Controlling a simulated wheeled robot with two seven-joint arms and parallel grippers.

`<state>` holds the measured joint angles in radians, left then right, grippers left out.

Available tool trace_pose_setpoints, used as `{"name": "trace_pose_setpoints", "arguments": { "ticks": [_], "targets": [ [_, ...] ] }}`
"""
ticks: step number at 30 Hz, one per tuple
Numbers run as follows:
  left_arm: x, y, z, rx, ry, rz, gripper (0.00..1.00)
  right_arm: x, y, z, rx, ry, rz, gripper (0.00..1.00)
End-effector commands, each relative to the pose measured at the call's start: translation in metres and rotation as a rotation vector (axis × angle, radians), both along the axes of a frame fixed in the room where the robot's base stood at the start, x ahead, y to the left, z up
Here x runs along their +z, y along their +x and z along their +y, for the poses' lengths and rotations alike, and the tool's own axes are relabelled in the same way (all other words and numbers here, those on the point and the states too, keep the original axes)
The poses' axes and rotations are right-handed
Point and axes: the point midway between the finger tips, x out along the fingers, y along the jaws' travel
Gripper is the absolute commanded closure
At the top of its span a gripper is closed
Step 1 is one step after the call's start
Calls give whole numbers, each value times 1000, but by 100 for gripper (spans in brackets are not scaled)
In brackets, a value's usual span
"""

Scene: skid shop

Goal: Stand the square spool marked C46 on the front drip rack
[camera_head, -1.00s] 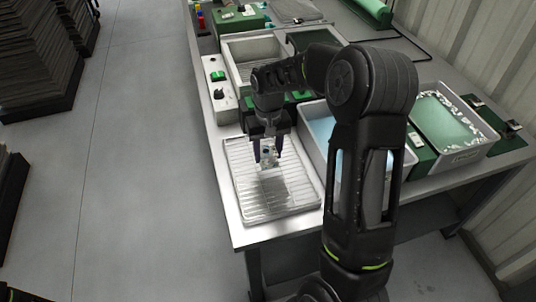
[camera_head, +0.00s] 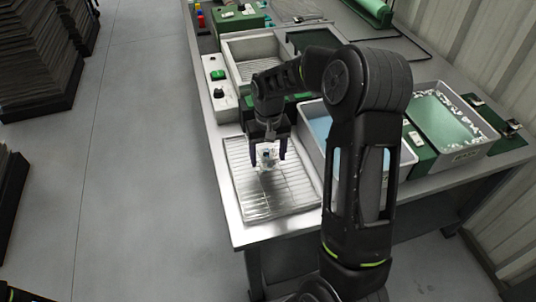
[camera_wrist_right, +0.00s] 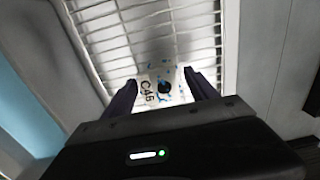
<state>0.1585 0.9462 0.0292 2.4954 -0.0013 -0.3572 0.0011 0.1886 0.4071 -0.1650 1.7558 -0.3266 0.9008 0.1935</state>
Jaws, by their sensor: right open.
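The square spool marked C46 (camera_wrist_right: 163,86) stands on the wire grid of the front drip rack (camera_wrist_right: 195,42), pale with blue specks and a dark hole. In the head view the spool (camera_head: 267,155) shows small between the fingers, over the far half of the front drip rack (camera_head: 262,205). My right gripper (camera_head: 267,162) is open around the spool. In the wrist view its two dark fingers (camera_wrist_right: 160,95) stand either side of the spool, with gaps. The spool's underside is hidden. My left gripper is not in view.
A tray of blue liquid (camera_head: 320,128) stands right of the rack. A grey tray with white bits (camera_head: 470,152) is at the far right. A control box (camera_head: 219,88) and another rack tray (camera_head: 229,62) lie behind. The rack's near half is clear.

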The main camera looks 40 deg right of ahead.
Motion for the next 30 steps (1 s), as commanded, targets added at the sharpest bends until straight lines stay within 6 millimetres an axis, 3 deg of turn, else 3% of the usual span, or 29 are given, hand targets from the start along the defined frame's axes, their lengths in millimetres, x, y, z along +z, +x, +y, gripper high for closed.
{"name": "trace_pose_setpoints", "arguments": {
  "ticks": [8, 22, 30],
  "targets": [
    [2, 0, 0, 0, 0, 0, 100, 17, 1, 0, 0, -1, -4, 33],
    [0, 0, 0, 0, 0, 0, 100, 107, 2, -2, 0, -1, -4, 33],
    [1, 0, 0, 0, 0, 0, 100, 124, 1, -1, 1, 0, -1, 33]
  ]
}}
